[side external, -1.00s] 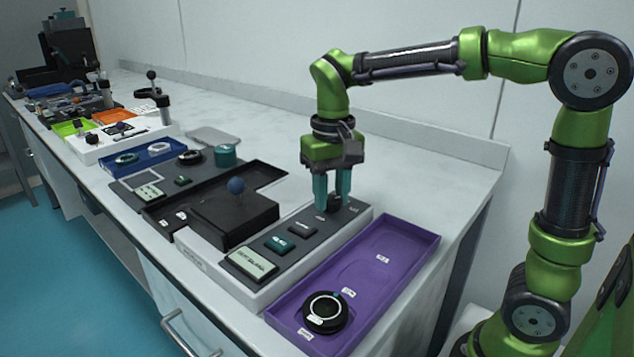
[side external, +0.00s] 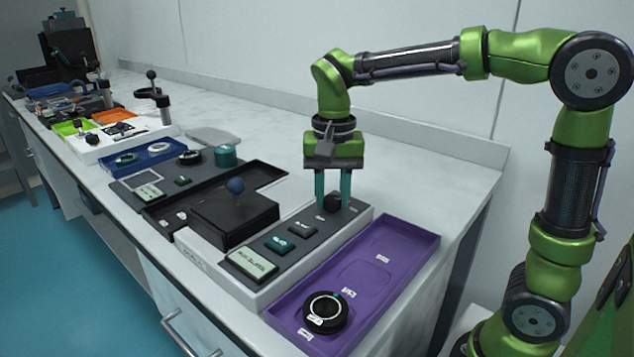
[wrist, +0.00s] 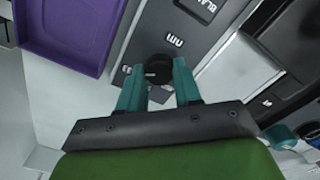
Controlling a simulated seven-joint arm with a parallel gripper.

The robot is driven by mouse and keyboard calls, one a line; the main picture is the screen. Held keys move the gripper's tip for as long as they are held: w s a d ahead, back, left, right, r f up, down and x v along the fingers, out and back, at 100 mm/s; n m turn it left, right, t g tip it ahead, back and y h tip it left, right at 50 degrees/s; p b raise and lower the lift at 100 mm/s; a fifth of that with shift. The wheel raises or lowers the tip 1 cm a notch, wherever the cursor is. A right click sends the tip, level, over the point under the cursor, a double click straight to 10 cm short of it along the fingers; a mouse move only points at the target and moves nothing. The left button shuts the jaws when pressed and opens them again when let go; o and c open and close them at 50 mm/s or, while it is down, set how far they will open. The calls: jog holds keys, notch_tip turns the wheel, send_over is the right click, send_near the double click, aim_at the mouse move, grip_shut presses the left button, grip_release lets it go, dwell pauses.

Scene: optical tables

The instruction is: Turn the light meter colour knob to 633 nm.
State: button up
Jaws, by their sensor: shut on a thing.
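The light meter is a long white and dark grey unit, and its dark panel (side external: 266,258) bears a pale display (side external: 252,262) whose text I cannot read. The black colour knob (side external: 332,203) is at the panel's far end. My gripper (side external: 333,200) points down there with its teal fingers shut on the knob, one on each side. In the wrist view the knob (wrist: 158,68) sits between the tips of my gripper (wrist: 159,80). A printed label lies just beyond the knob. The knob's pointer and its setting cannot be made out.
A teal button (side external: 280,244) and a dark button (side external: 303,230) sit on the panel between display and knob. A purple tray (side external: 388,262) with a black ring-shaped part (side external: 325,312) lies beside the meter.

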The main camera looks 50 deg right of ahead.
aim_at(332, 197)
jog(key=o, duration=1)
jog(key=shift+o, duration=0.2)
jog(key=shift+r, duration=0.15)
notch_tip(332, 197, up, 17)
jog(key=shift+f, duration=0.2)
